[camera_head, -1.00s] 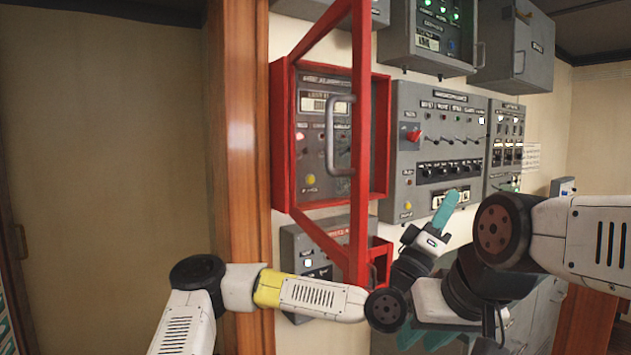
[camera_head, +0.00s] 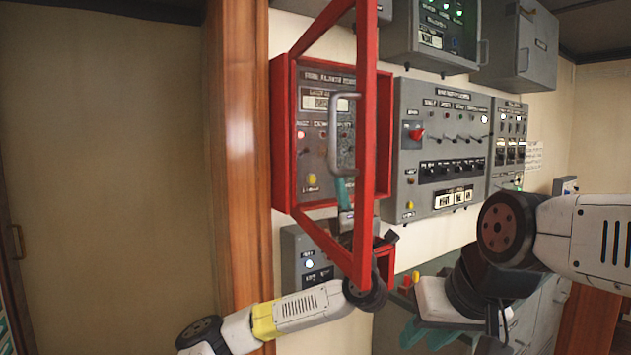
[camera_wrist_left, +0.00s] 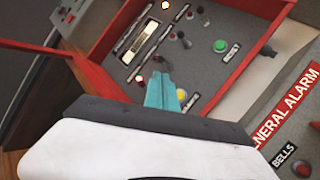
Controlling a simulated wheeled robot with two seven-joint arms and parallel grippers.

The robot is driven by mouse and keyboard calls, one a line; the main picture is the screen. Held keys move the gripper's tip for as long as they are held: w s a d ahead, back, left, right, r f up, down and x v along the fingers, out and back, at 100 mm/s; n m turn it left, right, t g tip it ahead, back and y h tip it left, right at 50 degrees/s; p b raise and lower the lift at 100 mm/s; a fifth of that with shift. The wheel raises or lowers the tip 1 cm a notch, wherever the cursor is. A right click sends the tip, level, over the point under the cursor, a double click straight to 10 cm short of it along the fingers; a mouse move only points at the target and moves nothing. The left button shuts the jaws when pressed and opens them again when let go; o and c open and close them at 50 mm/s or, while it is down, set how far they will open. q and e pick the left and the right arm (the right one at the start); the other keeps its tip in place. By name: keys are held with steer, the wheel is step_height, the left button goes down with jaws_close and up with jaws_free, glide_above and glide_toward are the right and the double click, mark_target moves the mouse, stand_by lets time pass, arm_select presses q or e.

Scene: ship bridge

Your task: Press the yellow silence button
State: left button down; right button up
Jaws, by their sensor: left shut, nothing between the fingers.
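A yellow button (camera_head: 312,180) sits low on the grey panel inside the red box, whose red-framed door stands open. It also shows in the left wrist view (camera_wrist_left: 181,94), just beside my fingertips and partly hidden by them. My left gripper (camera_head: 343,190) is shut and empty, its teal fingers pointing up near the box's lower edge, behind the door frame and handle. In the left wrist view its fingers (camera_wrist_left: 161,90) point into the box. Contact with the button cannot be made out. My right gripper (camera_head: 425,335) is low in front of the desk, its teal fingers apart.
The red door frame (camera_head: 366,120) with its metal handle (camera_head: 334,130) juts out in front of the box. A grey panel (camera_head: 440,150) to the right has another yellow button (camera_head: 409,205).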

arm_select(q)
steer(key=shift+w+a, duration=0.85)
steer(key=shift+w, duration=0.3)
steer(key=shift+w+a, duration=0.85)
steer(key=shift+w, duration=0.35)
steer(key=shift+w+a, duration=0.85)
steer(key=shift+w, duration=0.3)
steer(key=shift+w, duration=0.1)
steer(key=shift+w+a, duration=0.2)
steer(key=shift+w+a, duration=0.3)
steer(key=shift+w, duration=0.1)
steer(key=shift+s, duration=0.1)
steer(key=shift+s+d, duration=0.5)
steer(key=shift+s, duration=0.1)
steer(key=shift+s+d, duration=0.1)
steer(key=s+d, duration=0.1)
steer(key=s, duration=0.1)
steer(key=s+d, duration=0.1)
steer(key=s, duration=0.1)
steer(key=shift+d, duration=0.4)
